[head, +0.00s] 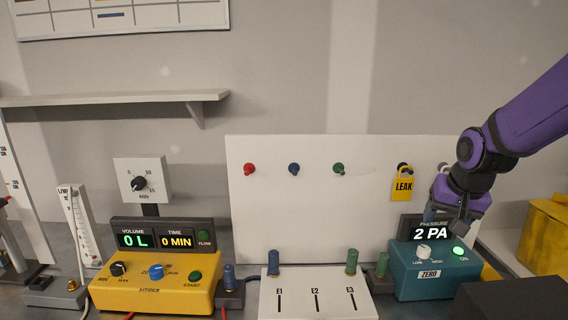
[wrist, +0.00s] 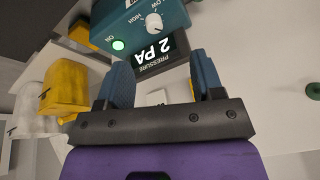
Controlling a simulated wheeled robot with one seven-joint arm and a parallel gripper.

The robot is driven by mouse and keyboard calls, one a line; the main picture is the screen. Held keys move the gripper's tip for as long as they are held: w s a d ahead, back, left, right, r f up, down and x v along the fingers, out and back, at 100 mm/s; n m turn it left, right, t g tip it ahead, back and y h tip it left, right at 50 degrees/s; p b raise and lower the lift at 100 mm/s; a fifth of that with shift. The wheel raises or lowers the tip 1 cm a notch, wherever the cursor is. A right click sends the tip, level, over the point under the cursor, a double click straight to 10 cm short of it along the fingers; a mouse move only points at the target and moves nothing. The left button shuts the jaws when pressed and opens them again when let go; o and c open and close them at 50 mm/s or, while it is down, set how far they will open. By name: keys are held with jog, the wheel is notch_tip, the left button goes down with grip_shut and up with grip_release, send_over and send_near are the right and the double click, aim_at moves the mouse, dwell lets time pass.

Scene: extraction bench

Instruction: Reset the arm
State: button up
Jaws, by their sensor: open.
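My purple arm comes in from the right in the head view. My gripper (head: 447,216) hangs over the top right of the teal pressure meter (head: 418,280), in front of the white back panel. In the wrist view my gripper (wrist: 160,82) shows two blue fingers spread apart with nothing between them. The meter also shows in the wrist view (wrist: 185,25), beyond the fingertips. Its display (head: 430,234) reads 2 PA and its green light (head: 458,251) is lit. Whether the gripper touches the meter cannot be told.
A white E1–E3 block (head: 317,303) holds a blue and a green plug. A yellow LEAK tag (head: 402,184) hangs on the panel (head: 300,210). A yellow container (head: 545,240) stands at right.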

jog(key=s+a+r+n, duration=0.1)
jog(key=s+r, duration=0.3)
jog(key=s, duration=0.3)
jog(key=s+a+r+n, duration=0.1)
jog(key=s+a+r, duration=0.1)
jog(key=s, duration=0.4)
jog(key=s+a+r+n+t, duration=0.1)
jog(key=s+r+n, duration=0.1)
jog(key=s+r, duration=0.3)
jog(key=s, duration=0.2)
jog(key=shift+s+a+r, duration=0.2)
jog(key=shift+s+r, duration=0.1)
jog(key=shift+s, duration=0.05)
jog(key=shift+w, duration=0.1)
dwell(0.7)
